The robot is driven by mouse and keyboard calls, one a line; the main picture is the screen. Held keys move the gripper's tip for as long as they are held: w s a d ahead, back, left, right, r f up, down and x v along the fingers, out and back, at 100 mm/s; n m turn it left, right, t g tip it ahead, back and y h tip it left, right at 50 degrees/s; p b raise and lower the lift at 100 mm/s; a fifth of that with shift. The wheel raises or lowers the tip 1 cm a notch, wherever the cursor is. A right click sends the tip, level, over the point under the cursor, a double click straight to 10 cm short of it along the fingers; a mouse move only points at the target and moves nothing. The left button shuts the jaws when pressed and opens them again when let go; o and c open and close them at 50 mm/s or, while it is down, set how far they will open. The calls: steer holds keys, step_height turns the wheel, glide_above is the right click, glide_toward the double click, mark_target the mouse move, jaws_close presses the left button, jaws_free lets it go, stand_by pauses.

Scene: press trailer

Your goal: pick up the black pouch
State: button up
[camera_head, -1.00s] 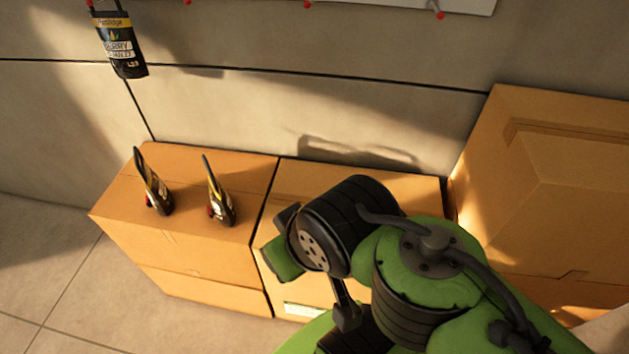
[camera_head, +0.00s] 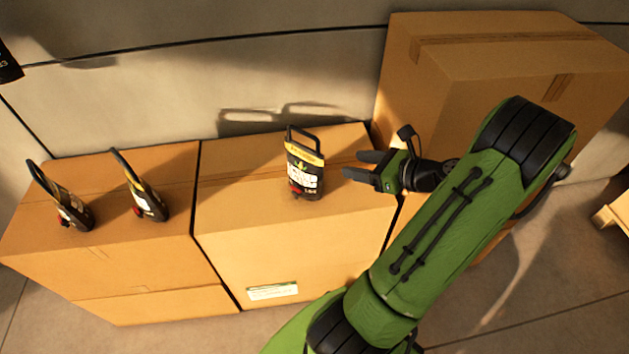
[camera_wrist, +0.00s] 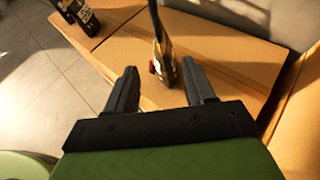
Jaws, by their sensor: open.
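A black pouch (camera_head: 304,170) with a yellow band, a white label and a loop handle stands upright on the middle cardboard box in the head view. My gripper (camera_head: 352,165) is just right of it, fingers apart and pointing toward it, with nothing between them. In the wrist view, the pouch (camera_wrist: 165,65) shows edge-on just beyond the open fingertips, nearer the right finger. Two similar black pouches stand on the left box, one at the far left (camera_head: 62,200) and one beside it (camera_head: 142,190).
The middle box (camera_head: 290,245) adjoins the left box (camera_head: 110,265). A taller box (camera_head: 480,50) stands behind and right of my gripper. The wall (camera_head: 180,95) rises behind the boxes. A wooden piece (camera_head: 612,212) lies on the floor at far right.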

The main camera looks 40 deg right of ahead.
mark_target(301, 154)
steer(key=b+x, duration=0.5)
steer(key=x, duration=1.1)
steer(key=shift+f, duration=0.15)
steer(key=shift+s, duration=0.1)
steer(key=shift+c, duration=0.6)
jaws_close()
steer(key=shift+r, duration=0.25)
